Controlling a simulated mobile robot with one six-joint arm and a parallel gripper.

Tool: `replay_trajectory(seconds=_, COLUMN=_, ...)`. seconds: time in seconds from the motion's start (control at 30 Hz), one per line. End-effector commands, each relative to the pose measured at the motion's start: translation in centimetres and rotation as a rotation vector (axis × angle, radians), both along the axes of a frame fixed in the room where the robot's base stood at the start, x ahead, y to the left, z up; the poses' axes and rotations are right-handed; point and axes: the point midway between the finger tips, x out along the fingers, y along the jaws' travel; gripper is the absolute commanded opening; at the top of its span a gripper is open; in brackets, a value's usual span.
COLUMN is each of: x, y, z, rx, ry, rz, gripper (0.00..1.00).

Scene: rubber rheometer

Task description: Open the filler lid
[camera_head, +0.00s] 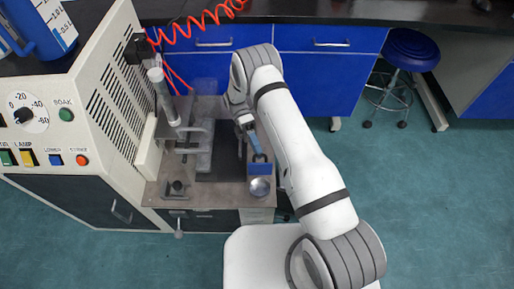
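My white and grey arm reaches down over the right side of the machine's worktop (225,188). My gripper (260,157) is at the arm's far end, pointing down the picture. It is just above a small blue block (260,169); whether they touch is unclear. A round silver cap-like piece (260,187) sits directly below the blue block at the worktop's front right corner. I cannot tell for certain which of these is the filler lid. The fingers are too small to show whether they are open or shut.
A cream control cabinet (95,90) with a dial and buttons stands on the left. A metal column (163,95) and clamp parts rise on the worktop. A red coiled hose (200,25) hangs behind. Blue cabinets (325,82) and a stool (410,50) stand behind. Floor at right is clear.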

Motion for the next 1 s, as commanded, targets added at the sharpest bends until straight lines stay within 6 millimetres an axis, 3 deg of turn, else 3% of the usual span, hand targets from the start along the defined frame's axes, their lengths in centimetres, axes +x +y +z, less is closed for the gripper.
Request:
replay_trajectory(seconds=0.5, x=0.0, y=0.0, z=8.5, rx=0.0, ry=-0.002, rz=0.001, gripper=0.33)
replay_trajectory(seconds=0.7, x=0.0, y=0.0, z=9.8, rx=0.0, ry=0.0, rz=0.001, gripper=0.33)
replay_trajectory(seconds=0.93, x=0.0, y=0.1, z=9.9, rx=-0.001, ry=0.001, rz=0.002, gripper=0.33)
replay_trajectory(seconds=1.0, x=0.0, y=0.1, z=9.9, rx=0.0, ry=0.0, rz=0.002, gripper=0.28)
